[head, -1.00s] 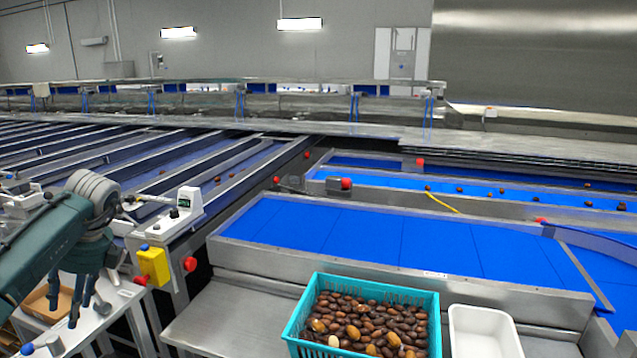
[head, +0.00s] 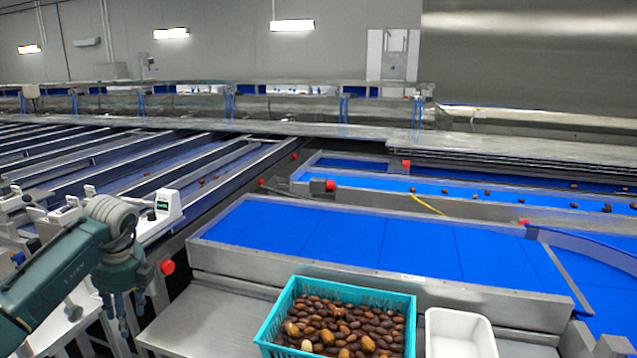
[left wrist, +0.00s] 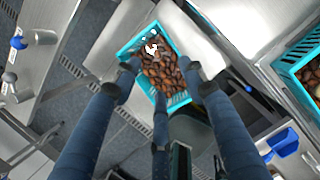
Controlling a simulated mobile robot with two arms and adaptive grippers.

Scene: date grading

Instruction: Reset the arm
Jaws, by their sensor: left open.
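My left gripper (head: 121,305) hangs with its fingers pointing down at the lower left of the head view, left of the bare steel shelf. It is open, and I see nothing held in it. In the left wrist view its spread fingers (left wrist: 158,75) frame a teal basket (left wrist: 178,101) of brown dates lying beyond the tips. I cannot tell the exact gap between fingers and basket. My right gripper is not in view.
A teal basket of dates (head: 409,330) stands on the steel shelf (head: 205,318), beside a white tray (head: 432,335). Blue conveyor belts (head: 400,245) lie behind. A red button (head: 167,267) is close to the left gripper. Another teal basket (left wrist: 290,82) shows at the wrist view's right edge.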

